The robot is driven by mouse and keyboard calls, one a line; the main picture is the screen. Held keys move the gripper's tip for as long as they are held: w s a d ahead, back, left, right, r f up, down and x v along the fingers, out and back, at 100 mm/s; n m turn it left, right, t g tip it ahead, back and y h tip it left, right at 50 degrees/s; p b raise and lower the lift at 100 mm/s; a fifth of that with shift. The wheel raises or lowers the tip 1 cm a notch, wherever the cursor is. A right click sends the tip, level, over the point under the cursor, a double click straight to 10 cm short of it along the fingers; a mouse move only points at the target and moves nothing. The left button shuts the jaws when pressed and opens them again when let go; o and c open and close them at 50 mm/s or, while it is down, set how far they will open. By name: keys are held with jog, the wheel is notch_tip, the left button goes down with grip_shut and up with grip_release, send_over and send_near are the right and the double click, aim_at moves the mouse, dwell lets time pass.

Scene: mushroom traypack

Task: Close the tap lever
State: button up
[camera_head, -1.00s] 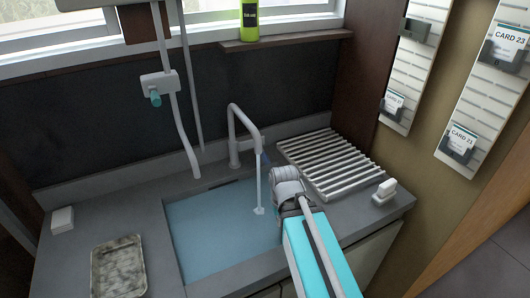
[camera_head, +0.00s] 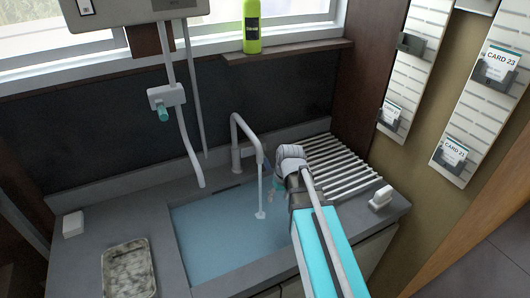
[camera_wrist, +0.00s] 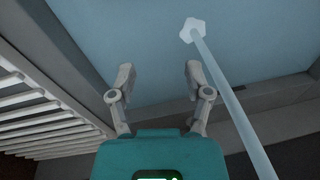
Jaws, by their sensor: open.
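The grey gooseneck tap (camera_head: 237,135) stands behind the sink in the head view, with a pale stream of water (camera_head: 260,190) running from its spout. The stream also crosses the right of the wrist view (camera_wrist: 225,85). I cannot clearly make out the tap's lever; my arm covers part of the area right of the spout. My gripper (camera_head: 272,190) is just right of the stream, over the sink's right side. In the wrist view my gripper (camera_wrist: 159,75) is open, its fingers apart with nothing between them.
The sink (camera_head: 215,240) holds bluish water. A ribbed drying rack (camera_head: 340,160) lies to its right, with a small white object (camera_head: 381,198) beyond. A tray (camera_head: 128,270) lies on the left counter. A wall valve with a teal knob (camera_head: 162,113) hangs behind.

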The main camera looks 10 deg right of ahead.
aim_at(265, 158)
jog(key=w+d+r+n+t+y+p, duration=0.2)
jog(key=w+d+r+y+p, duration=0.1)
jog(key=w+r+p, duration=0.7)
jog(key=w+d+r, duration=0.1)
jog(key=w+r, duration=0.2)
jog(key=w, duration=0.2)
jog(key=shift+d+r+n, duration=0.15)
jog(key=shift+r+n, duration=0.1)
jog(key=shift+n, duration=0.15)
jog(key=shift+w+f, duration=0.1)
jog(key=shift+f, duration=0.1)
jog(key=b+x, duration=1.2)
jog(key=x, duration=0.1)
jog(key=shift+w+f, duration=0.1)
jog(key=shift+f, duration=0.1)
grip_shut()
